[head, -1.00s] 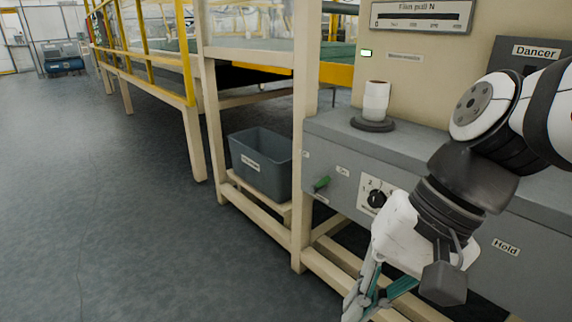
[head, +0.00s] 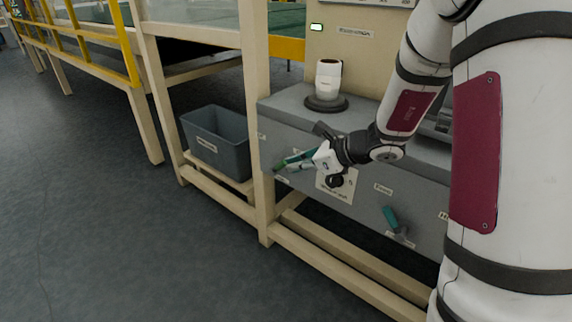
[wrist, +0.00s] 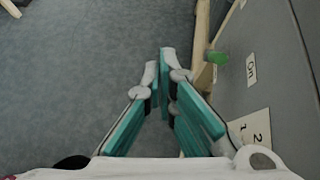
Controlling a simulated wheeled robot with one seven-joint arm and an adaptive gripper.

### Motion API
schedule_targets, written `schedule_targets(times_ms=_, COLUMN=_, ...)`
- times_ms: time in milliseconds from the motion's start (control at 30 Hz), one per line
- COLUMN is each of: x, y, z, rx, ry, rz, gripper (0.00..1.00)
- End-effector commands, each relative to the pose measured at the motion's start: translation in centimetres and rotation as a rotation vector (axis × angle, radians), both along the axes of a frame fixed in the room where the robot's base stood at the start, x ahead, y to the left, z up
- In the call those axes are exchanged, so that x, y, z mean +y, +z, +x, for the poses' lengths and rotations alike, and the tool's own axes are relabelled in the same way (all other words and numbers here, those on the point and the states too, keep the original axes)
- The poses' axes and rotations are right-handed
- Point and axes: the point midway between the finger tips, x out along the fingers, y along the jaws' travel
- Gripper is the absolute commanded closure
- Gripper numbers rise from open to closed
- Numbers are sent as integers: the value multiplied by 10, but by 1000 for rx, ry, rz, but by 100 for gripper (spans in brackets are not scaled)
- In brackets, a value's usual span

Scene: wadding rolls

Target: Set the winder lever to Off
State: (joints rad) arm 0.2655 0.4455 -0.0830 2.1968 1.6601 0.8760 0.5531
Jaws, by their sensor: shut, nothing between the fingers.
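A green lever (head: 279,167) sticks out of the grey machine front, near its left end. In the wrist view the lever's green grip (wrist: 217,57) stands at the upper right, beside a label reading "On" (wrist: 251,69). My gripper (head: 286,162) is in front of the panel, with its fingertips close to this lever. In the wrist view my gripper (wrist: 159,66) is shut and empty, and the grip lies to the right of the fingertips with a gap in the picture. I cannot tell whether they touch. The lever's base and nameplate are not readable.
A numbered dial (head: 335,181) sits right of the lever, partly behind my gripper. A second, teal lever (head: 391,218) is farther right. A cream post (head: 258,130) stands just left of the panel, and a grey bin (head: 216,143) beyond it. The floor at left is clear.

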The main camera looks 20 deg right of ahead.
Motion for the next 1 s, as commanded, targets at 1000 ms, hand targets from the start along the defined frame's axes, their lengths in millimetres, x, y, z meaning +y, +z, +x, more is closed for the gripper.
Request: schedule_targets(times_ms=1000, x=-45, y=-74, z=48, rx=146, ry=-326, rz=116, gripper=100)
